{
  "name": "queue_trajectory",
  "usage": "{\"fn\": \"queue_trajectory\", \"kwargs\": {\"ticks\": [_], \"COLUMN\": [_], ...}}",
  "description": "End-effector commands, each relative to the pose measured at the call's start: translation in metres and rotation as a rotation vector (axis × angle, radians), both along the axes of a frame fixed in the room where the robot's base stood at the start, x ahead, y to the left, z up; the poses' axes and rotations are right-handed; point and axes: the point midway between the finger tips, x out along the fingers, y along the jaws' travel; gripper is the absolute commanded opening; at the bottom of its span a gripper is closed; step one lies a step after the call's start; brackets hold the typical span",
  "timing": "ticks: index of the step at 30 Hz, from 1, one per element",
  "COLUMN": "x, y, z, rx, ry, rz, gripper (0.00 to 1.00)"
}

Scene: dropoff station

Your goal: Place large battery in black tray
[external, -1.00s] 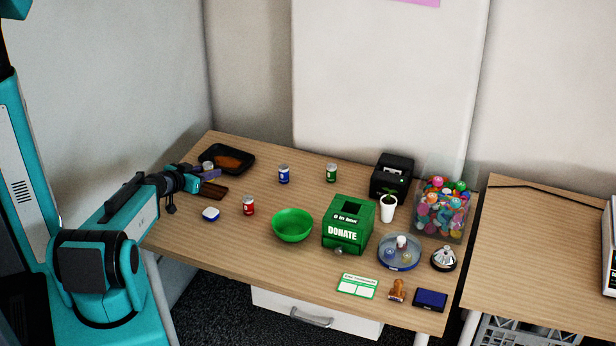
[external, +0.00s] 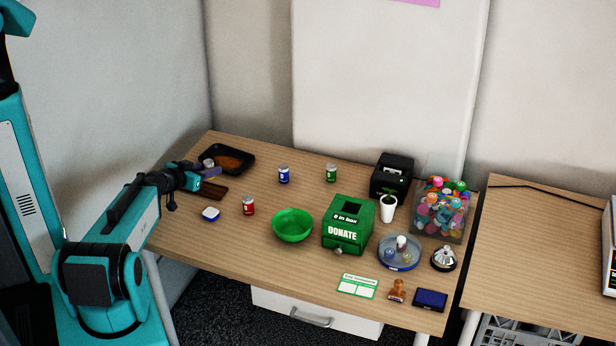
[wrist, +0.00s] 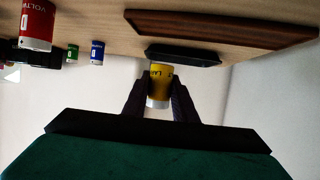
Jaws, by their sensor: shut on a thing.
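The large battery (wrist: 159,78) is yellow with a pale end and dark lettering; it sits between the two dark fingers of my gripper (wrist: 158,92) in the wrist view. In the external view the gripper (external: 210,170) is shut on it, and only the battery's pale end (external: 208,163) shows beside the fingers. The black tray (external: 250,161) lies at the far left corner of the table, with a brownish patch on its floor. The battery overlaps the tray's near left side in that view; I cannot tell its height. The tray (wrist: 183,57) appears just beyond the battery in the wrist view.
A dark wooden board (external: 212,193) lies below the gripper. A blue-and-white item (external: 211,214), red can (external: 248,206), blue can (external: 284,174), green can (external: 331,173), green bowl (external: 292,226) and green donation box (external: 347,238) stand to the right. The table between them is clear.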

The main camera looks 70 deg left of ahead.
Motion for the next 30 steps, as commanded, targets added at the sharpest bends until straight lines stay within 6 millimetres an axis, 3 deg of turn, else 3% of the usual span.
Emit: {"fn": "queue_trajectory", "kwargs": {"ticks": [30], "x": [0.011], "y": [0.017], "z": [-0.004], "rx": [0.001], "ry": [0.003], "rz": [0.008], "gripper": [0.0]}}
